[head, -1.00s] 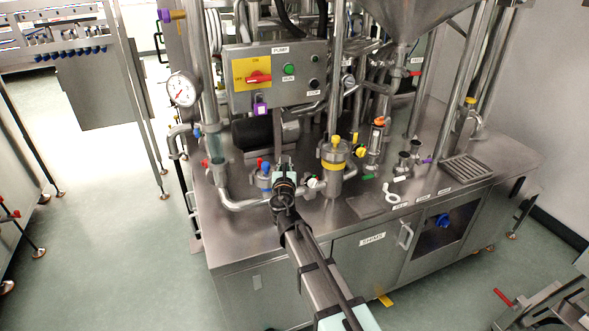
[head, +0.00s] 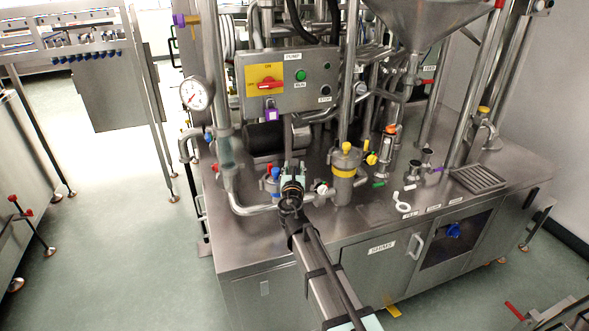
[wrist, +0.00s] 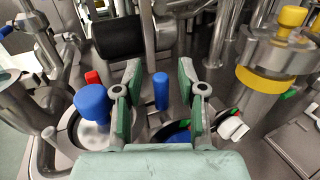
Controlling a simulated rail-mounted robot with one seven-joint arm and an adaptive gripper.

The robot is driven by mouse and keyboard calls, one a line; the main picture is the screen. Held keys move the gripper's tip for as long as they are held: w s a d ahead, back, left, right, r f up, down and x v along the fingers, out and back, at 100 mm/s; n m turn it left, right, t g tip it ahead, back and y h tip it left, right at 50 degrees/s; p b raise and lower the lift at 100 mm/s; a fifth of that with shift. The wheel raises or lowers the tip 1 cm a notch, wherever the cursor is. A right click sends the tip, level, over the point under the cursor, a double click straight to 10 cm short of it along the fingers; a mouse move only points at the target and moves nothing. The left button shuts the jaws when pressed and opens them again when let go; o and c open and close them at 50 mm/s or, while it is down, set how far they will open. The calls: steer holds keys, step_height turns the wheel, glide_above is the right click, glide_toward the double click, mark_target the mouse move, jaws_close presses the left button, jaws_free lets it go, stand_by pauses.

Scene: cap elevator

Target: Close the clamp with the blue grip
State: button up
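My gripper (head: 291,178) is over the front part of the steel machine top, between small pipe fittings. In the wrist view its two green fingers (wrist: 161,108) are apart. An upright blue grip (wrist: 161,91) shows in the gap between them, with no finger seen touching it. A rounded blue knob (wrist: 93,103) over a pale round fitting stands left of the left finger. I cannot tell for sure which blue part belongs to the clamp. In the head view blue parts (head: 275,173) show just left of my gripper, and the gripper hides part of the area.
A steel canister with a yellow band (wrist: 265,80) stands close on the right. A dark cylinder (wrist: 118,38) lies behind. A red knob (wrist: 92,77) is near the left finger. The pump control box (head: 286,82) is behind.

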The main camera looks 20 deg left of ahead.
steer(key=v, duration=1.2)
stand_by(0.4)
